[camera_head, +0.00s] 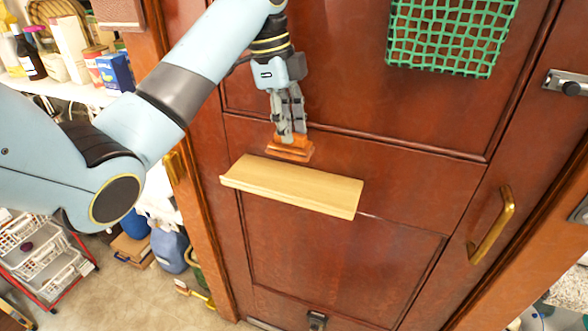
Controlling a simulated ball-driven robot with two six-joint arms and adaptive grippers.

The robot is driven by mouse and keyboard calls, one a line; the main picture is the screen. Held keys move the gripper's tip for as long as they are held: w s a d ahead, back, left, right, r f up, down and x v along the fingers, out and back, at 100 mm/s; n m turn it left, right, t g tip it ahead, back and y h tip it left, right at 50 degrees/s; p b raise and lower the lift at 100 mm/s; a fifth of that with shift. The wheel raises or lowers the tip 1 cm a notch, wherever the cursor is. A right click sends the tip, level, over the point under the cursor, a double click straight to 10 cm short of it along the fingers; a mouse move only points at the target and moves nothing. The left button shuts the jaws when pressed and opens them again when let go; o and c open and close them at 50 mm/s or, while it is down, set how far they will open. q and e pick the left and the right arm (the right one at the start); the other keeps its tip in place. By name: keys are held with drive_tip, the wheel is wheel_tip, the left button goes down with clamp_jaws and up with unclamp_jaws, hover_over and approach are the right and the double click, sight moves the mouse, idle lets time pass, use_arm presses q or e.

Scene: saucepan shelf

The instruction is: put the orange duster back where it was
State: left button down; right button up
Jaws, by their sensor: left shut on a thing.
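The orange duster (290,151) is held at the tips of my left gripper (289,134), which points down and is shut on it. The duster is just above the back part of a light wooden shelf (300,189) fixed to the brown door. I cannot tell whether the duster touches the shelf. The visible top of the shelf is bare. My right gripper is not in view.
A green mesh basket (452,36) hangs on the door at the upper right. A brass handle (491,226) sticks out at the lower right. Shelves with bottles and boxes stand at the upper left. A white basket rack (45,262) is at the lower left.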

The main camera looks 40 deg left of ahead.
use_arm(q)
wheel_tip(320, 180, down, 4)
drive_tip(key=shift+s+r+b, duration=0.1)
drive_tip(key=shift+r+b, duration=0.05)
drive_tip(key=shift+b, duration=0.6)
drive_tip(key=shift+f+p, duration=0.65)
drive_tip(key=shift+f, duration=1.35)
drive_tip(key=c, duration=1.5)
unclamp_jaws()
drive_tip(key=shift+c, duration=0.2)
drive_tip(key=o, duration=0.4)
drive_tip(key=shift+c, duration=0.2)
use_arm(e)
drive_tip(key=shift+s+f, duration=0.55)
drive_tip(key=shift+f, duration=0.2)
